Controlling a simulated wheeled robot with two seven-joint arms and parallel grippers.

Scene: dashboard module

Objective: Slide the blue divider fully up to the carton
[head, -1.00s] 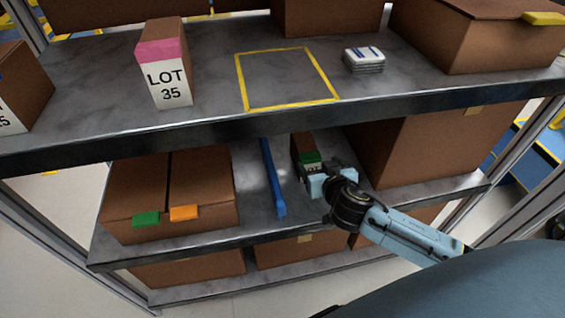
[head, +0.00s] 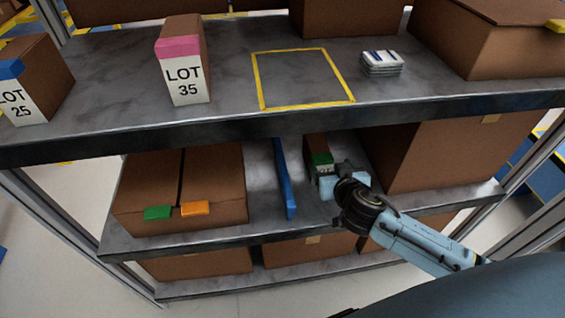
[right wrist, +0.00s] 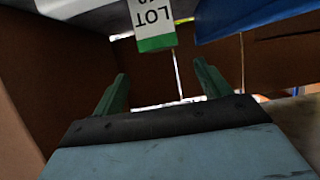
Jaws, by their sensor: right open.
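The blue divider (head: 285,185) stands as a thin upright strip on the lower shelf, running front to back. It also shows at the top right of the right wrist view (right wrist: 245,18). A small brown carton with a green-banded white LOT label (head: 321,162) stands right of the divider, with a gap between them. Its label shows at the top of the right wrist view (right wrist: 154,28). My right gripper (head: 330,186) is at the shelf front, just before the carton. Its two fingers (right wrist: 162,85) are apart with nothing between them. My left gripper is out of view.
A brown two-flap box (head: 180,190) with green and orange tabs sits left of the divider. A large brown box (head: 440,155) stands close right of my right gripper. The upper shelf edge (head: 300,122) hangs over the lower shelf and hides its back.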

